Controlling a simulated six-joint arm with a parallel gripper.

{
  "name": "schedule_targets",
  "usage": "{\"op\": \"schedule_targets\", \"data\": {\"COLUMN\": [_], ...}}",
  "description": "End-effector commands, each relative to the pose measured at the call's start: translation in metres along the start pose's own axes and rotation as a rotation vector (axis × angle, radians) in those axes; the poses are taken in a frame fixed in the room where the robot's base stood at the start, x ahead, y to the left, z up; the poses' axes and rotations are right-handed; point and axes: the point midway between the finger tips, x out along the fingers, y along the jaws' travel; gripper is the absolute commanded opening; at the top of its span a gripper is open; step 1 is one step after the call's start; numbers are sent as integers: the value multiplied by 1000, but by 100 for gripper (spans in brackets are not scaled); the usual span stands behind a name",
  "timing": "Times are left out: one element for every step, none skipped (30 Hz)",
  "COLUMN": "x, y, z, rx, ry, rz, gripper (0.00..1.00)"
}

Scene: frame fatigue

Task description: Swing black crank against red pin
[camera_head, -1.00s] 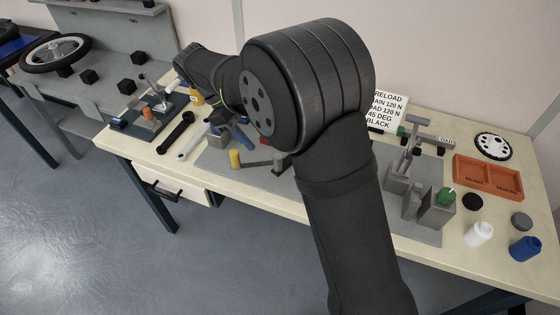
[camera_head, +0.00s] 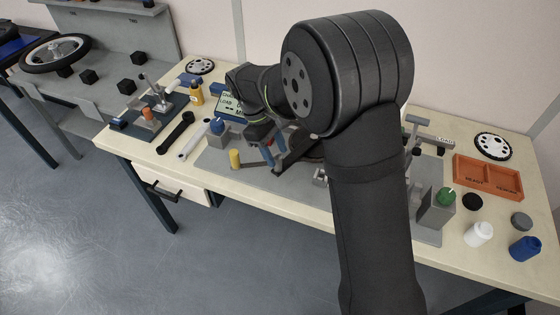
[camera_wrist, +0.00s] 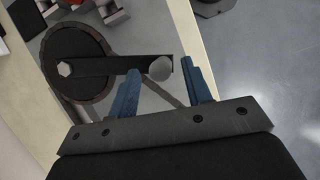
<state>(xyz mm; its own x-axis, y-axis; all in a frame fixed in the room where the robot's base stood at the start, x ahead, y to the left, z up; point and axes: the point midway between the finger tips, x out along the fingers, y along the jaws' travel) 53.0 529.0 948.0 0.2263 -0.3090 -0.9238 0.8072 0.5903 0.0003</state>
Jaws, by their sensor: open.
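The black crank (camera_wrist: 115,65) runs from a hex bolt on a dark round disc (camera_wrist: 75,43) to a grey round knob (camera_wrist: 160,68) in the wrist view. My gripper (camera_wrist: 162,66) is open, with one blue finger on each side of the knob. I cannot tell whether either finger touches it. In the head view my gripper (camera_head: 272,150) is low over the grey plate, beside the dark crank disc (camera_head: 297,152).
A yellow cylinder (camera_head: 235,158) stands left of my gripper on the grey plate (camera_head: 215,157). Grey fixtures and a green-topped block (camera_head: 445,197) stand at right, near an orange tray (camera_head: 488,175). A black wrench-like bar (camera_head: 175,132) lies at left. My arm hides the middle.

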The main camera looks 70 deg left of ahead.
Motion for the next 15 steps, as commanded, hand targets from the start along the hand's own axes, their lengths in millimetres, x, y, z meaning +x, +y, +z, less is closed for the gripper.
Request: {"op": "schedule_targets", "data": {"x": [10,14,20,24,27,31,34,36,38,39,40,41,41,41,41], "y": [0,0,-1,0,0,0,0,0,0,0,0,0,0,0,0], "z": [1,0,0,0,0,0,0,0,0,0,0,0,0,0,0], "rx": [0,0,0,0,0,0,0,0,0,0,0,0,0,0,0], "ry": [-3,-2,-2,-2,-1,-1,-1,-1,-1,0,0,0,0,0,0], "rz": [-2,-2,-2,-1,-1,-1,-1,-1,-1,0,0,0,0,0,0], "gripper": [45,45,45,45,45,45,45,45,45,45,45,45,45,45,45]}}
